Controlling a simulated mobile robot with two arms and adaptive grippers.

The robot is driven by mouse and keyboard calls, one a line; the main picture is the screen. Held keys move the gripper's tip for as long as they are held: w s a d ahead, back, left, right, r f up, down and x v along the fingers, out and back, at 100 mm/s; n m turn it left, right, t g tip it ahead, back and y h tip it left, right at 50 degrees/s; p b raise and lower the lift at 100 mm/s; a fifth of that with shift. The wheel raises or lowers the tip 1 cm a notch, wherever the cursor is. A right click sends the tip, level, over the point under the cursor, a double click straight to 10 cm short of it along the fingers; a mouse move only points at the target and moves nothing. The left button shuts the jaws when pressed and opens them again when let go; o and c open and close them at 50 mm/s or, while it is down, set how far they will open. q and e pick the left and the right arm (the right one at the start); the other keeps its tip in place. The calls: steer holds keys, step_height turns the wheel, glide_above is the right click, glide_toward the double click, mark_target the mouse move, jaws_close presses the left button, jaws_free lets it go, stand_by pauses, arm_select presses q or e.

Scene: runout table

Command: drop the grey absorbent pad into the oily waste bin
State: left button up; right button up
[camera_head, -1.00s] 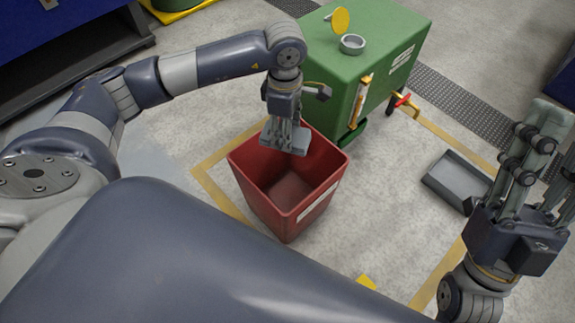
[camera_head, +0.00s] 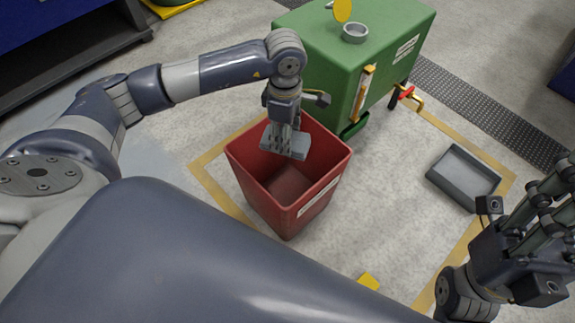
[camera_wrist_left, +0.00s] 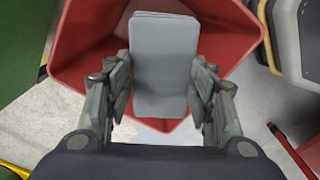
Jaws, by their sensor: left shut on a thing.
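The grey absorbent pad (camera_head: 286,141) is held by my left gripper (camera_head: 284,130), above the open mouth of the red bin (camera_head: 262,187), near its far side. In the left wrist view the flat grey pad (camera_wrist_left: 163,65) sits between the two fingers of my left gripper (camera_wrist_left: 160,85), with the red bin (camera_wrist_left: 225,38) behind it. A white label is on the bin's right side; its text is too small to read. My right gripper (camera_head: 545,215) is at the right edge, its fingers pointing up and right, partly cut off, apparently empty.
A green tank (camera_head: 345,62) with a yellow cap and a red-handled tap (camera_head: 403,94) stands just behind the bin. A grey tray (camera_head: 464,178) lies on the floor to the right. Yellow floor lines surround the bin; the floor between bin and tray is clear.

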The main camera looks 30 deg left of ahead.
arm_select(q)
steer(key=o, duration=1.1)
steer(key=shift+r, duration=0.1)
step_height(320, 180, up, 12)
stand_by(0.4)
